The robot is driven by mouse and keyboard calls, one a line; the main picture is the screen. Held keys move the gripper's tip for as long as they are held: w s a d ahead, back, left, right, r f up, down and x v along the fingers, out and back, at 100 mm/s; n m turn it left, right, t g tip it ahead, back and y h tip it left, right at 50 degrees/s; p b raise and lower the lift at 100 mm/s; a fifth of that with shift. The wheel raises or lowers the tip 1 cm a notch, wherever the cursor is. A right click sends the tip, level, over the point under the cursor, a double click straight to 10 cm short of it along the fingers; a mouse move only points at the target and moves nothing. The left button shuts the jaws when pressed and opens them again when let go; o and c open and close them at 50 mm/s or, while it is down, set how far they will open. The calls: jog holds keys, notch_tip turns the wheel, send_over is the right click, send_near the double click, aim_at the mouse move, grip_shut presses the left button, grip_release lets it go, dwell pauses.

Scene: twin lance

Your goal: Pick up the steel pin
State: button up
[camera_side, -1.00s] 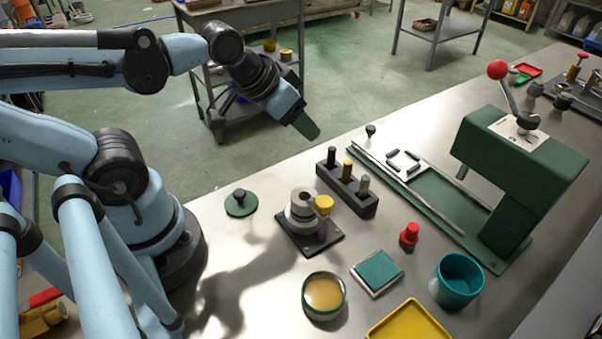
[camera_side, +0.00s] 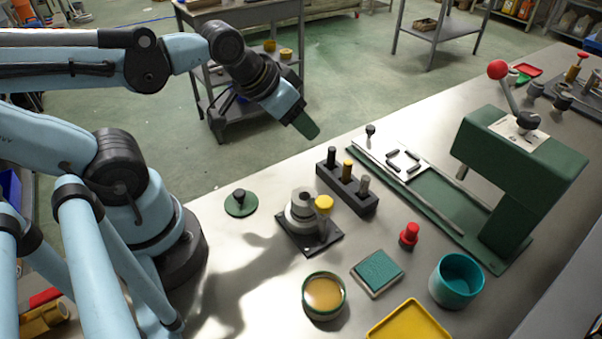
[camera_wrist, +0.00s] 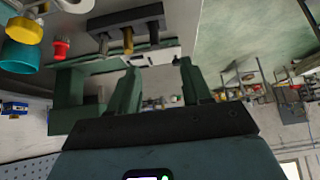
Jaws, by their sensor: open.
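The steel pin (camera_side: 364,186) is a grey peg standing upright in the dark rack block (camera_side: 336,191), at the end nearest the red peg. A brass pin (camera_side: 347,171) and a black pin (camera_side: 331,157) stand in the same rack. In the wrist view the steel pin (camera_wrist: 103,42) shows upside down near the top, left of the brass one. My gripper (camera_side: 306,126) is raised beyond the bench's far edge, well apart from the rack. In the wrist view my gripper (camera_wrist: 160,88) has its two green fingers spread, with nothing between them.
A green press (camera_side: 520,165) with a red-knobbed lever stands right of the rack. A grey fixture with a yellow knob (camera_side: 323,204) is close in front of it. A red peg (camera_side: 409,234), teal pad (camera_side: 378,271), teal cup (camera_side: 457,279) and round amber dish (camera_side: 324,295) stand nearer.

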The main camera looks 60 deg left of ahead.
jog(key=w+d+r+n+g, duration=0.1)
jog(key=w+d+r+g, duration=0.2)
jog(key=w+d, duration=0.15)
jog(key=n+g, duration=0.1)
jog(key=g, duration=0.3)
send_over(367, 177)
jog(key=f, duration=0.1)
jog(key=shift+f, duration=5.7)
grip_shut()
